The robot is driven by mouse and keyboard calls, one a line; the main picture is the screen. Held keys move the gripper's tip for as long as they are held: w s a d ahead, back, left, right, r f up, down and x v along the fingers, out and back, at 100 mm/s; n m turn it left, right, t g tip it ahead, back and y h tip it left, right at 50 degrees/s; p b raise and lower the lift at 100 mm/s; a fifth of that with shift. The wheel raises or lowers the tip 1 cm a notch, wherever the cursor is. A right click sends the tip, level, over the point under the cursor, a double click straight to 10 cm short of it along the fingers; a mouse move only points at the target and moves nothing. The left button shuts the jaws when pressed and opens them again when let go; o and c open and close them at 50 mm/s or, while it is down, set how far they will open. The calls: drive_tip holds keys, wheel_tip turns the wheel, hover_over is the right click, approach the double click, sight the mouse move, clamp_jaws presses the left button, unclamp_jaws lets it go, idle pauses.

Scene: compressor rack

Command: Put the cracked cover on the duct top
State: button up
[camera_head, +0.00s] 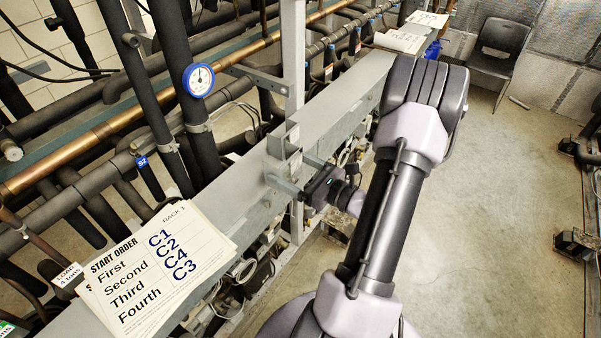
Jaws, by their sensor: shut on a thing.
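The grey metal duct (336,108) runs diagonally from lower left to upper right, and its flat top shows. A small grey angled plate, which looks like the cover (283,143), is at the duct's near edge in the middle of the view. My gripper (287,169) reaches in from the right, its fingers at the plate's lower part and shut on it. I cannot tell whether the plate touches the duct, and no crack can be made out at this size. My arm hides part of the duct's right side.
Start-order sheets (160,262) lie on the duct's near end, and more papers (403,41) lie at its far end. A blue-rimmed gauge (199,79) and dark pipes stand behind it. A chair (498,50) is at the back right. The floor (505,190) at right is mostly clear.

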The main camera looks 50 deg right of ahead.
drive_tip(key=w, duration=0.5)
drive_tip(key=w+f+p, duration=0.1)
drive_tip(key=w, duration=0.2)
drive_tip(key=shift+w+a, duration=0.2)
drive_tip(key=shift+a, duration=0.05)
drive_tip(key=shift+w+f+b, duration=0.3)
drive_tip(key=shift+f+b, duration=0.15)
drive_tip(key=shift+f, duration=0.15)
drive_tip(key=shift+w+f+b, duration=0.25)
drive_tip(key=shift+f+b, duration=0.15)
drive_tip(key=shift+f, duration=0.15)
drive_tip(key=shift+s+d+f+b, duration=0.1)
drive_tip(key=shift+s+f+b, duration=0.05)
drive_tip(key=shift+f+b, duration=0.2)
drive_tip(key=shift+f, duration=0.1)
drive_tip(key=o, duration=1.3)
drive_tip(key=shift+c, duration=0.2)
